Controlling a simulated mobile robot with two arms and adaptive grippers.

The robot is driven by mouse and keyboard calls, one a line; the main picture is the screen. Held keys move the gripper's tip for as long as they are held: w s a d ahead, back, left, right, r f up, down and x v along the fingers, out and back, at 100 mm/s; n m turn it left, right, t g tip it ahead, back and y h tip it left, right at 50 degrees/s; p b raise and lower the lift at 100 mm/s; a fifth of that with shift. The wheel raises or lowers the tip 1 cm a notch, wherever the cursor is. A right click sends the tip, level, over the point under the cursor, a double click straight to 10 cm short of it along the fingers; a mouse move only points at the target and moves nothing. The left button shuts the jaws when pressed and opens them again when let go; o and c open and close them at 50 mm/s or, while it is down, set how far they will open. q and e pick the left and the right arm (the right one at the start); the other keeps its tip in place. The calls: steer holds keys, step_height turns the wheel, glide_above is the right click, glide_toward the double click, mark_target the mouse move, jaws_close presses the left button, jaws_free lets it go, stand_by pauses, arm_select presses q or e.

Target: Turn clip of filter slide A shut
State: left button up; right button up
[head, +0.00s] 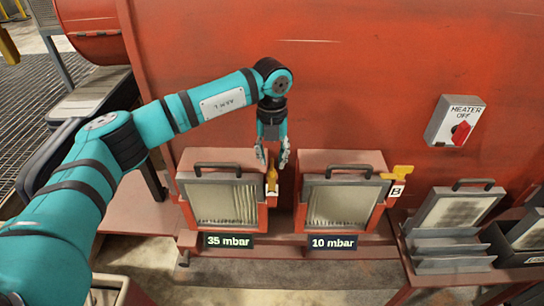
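Filter slide A (222,203) is the left unit, a framed pleated filter with a black handle in a red housing, above a "35 mbar" display. Its yellow clip (272,180) stands upright at the housing's upper right corner, above a small, partly covered white label. My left gripper (272,157) points down right over this clip. Its two fingers are apart, one on each side of the clip's top; I cannot tell whether they touch it. My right gripper is not in view.
Filter slide B (340,205) stands to the right, with its yellow clip (397,173) lying sideways and a "10 mbar" display (332,242). A heater switch box (455,121) is on the red wall. A spare filter (455,212) stands in a grey rack at the right.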

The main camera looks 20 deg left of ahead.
arm_select(q)
steer(key=shift+f, duration=1.05)
jaws_close()
